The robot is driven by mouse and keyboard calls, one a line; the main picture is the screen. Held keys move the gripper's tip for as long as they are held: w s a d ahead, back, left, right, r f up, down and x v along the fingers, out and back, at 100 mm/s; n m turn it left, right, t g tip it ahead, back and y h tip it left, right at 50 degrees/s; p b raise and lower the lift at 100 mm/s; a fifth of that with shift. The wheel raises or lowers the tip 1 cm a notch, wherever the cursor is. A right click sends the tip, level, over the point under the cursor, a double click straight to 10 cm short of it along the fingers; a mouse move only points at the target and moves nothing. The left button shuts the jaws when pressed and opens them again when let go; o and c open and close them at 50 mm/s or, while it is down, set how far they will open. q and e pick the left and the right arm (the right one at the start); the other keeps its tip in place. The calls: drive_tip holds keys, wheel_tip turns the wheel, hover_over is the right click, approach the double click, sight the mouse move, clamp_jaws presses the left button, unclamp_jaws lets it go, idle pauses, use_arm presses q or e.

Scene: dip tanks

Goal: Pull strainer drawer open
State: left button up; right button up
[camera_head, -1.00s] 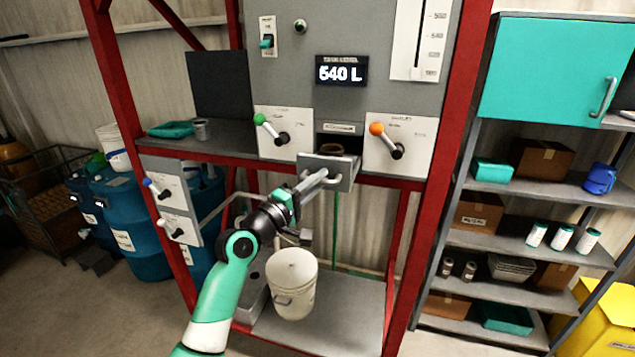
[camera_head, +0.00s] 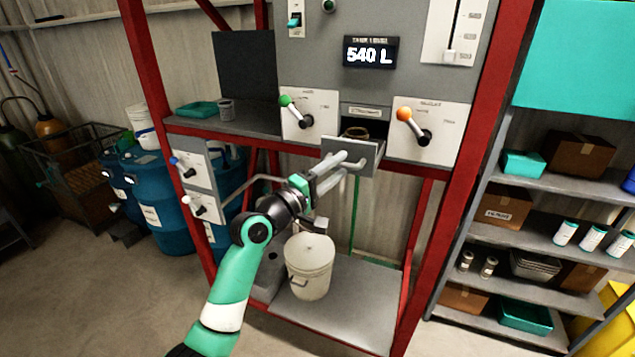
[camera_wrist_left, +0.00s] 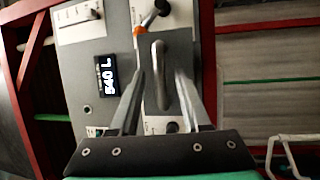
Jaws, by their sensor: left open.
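The strainer drawer (camera_head: 338,158) sticks out of its slot in the grey panel, under a small label, in the head view. In the left wrist view the drawer's bar handle (camera_wrist_left: 159,75) lies between the spread fingertips (camera_wrist_left: 160,88), with gaps on both sides. The handle is hard to make out behind the fingers in the head view. My right gripper is not in view.
A green-knobbed lever (camera_head: 297,112) and an orange-knobbed lever (camera_head: 414,126) flank the drawer. A display (camera_head: 371,53) reads 540 L. A white bucket (camera_head: 310,268) stands on the lower shelf below. Red frame posts (camera_head: 481,140) bound the panel. Open space lies before the drawer.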

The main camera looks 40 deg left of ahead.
use_arm(q)
drive_tip(key=s+f+b, duration=0.1)
drive_tip(key=s, duration=0.8)
drive_tip(key=shift+s+f, duration=0.3)
drive_tip(key=shift+s, duration=0.05)
drive_tip(key=d+r+m+t+h+p, duration=0.1)
drive_tip(key=d+r+m+h, duration=0.2)
drive_tip(key=d+r, duration=0.4)
drive_tip(key=d+r+m+t+h+p, duration=0.15)
drive_tip(key=d+r, duration=0.35)
drive_tip(key=d, duration=0.5)
drive_tip(key=s+d+r+m+t+h+p, duration=0.1)
drive_tip(key=s+d+r+m, duration=0.2)
drive_tip(key=s+r+m, duration=0.15)
drive_tip(key=s+d+r+m+t+h, duration=0.1)
drive_tip(key=s+d+r+m, duration=0.1)
drive_tip(key=s+r+m, duration=0.3)
drive_tip(key=s+a+r+m+t+y, duration=0.3)
drive_tip(key=s+r+y, duration=0.1)
drive_tip(key=r+y, duration=0.1)
drive_tip(key=shift+s+r+m, duration=0.15)
drive_tip(key=shift+s+m, duration=0.25)
